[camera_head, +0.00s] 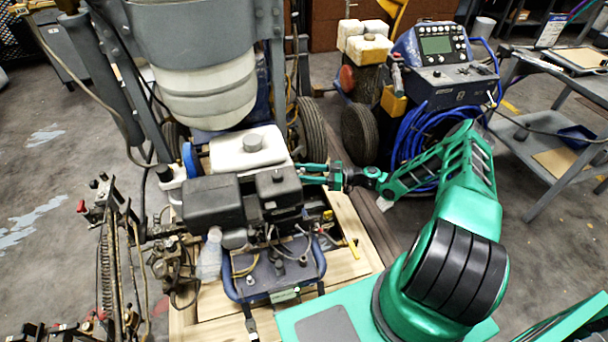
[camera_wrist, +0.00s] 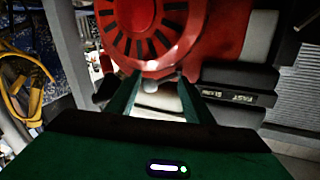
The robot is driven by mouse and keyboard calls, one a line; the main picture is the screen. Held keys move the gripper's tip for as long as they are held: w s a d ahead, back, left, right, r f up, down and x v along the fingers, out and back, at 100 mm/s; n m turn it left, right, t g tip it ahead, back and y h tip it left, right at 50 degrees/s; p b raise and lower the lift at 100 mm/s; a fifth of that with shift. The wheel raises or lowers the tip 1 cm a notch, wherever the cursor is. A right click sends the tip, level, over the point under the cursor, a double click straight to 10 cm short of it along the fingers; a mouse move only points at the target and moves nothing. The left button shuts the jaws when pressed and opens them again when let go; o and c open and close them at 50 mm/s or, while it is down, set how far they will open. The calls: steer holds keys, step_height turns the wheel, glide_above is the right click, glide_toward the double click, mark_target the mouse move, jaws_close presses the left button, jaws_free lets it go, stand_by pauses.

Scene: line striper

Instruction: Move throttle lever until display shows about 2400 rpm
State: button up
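My gripper (camera_head: 312,174) reaches in from the right to the side of a black engine (camera_head: 240,200) on the line striper. In the wrist view my gripper (camera_wrist: 160,82) has its two green fingers apart, in front of a red round slotted engine cover (camera_wrist: 150,28). A small pale knob-like piece shows between the fingertips; I cannot tell whether it is the throttle lever or touches a finger. A dark plate (camera_wrist: 238,95) with lettering that seems to read FAST and SLOW is just right of the fingers. The display (camera_head: 436,45) has a greenish screen; its reading is too small to read.
A white tank (camera_head: 250,150) tops the engine. A grey cart (camera_head: 555,155) stands at the right. In the wrist view a yellow hose (camera_wrist: 22,90) hangs at the left.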

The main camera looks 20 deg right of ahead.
steer(key=shift+s, duration=0.1)
steer(key=v, duration=1)
steer(key=shift+d, duration=0.4)
steer(key=shift+f, duration=0.1)
steer(key=shift+c, duration=0.6)
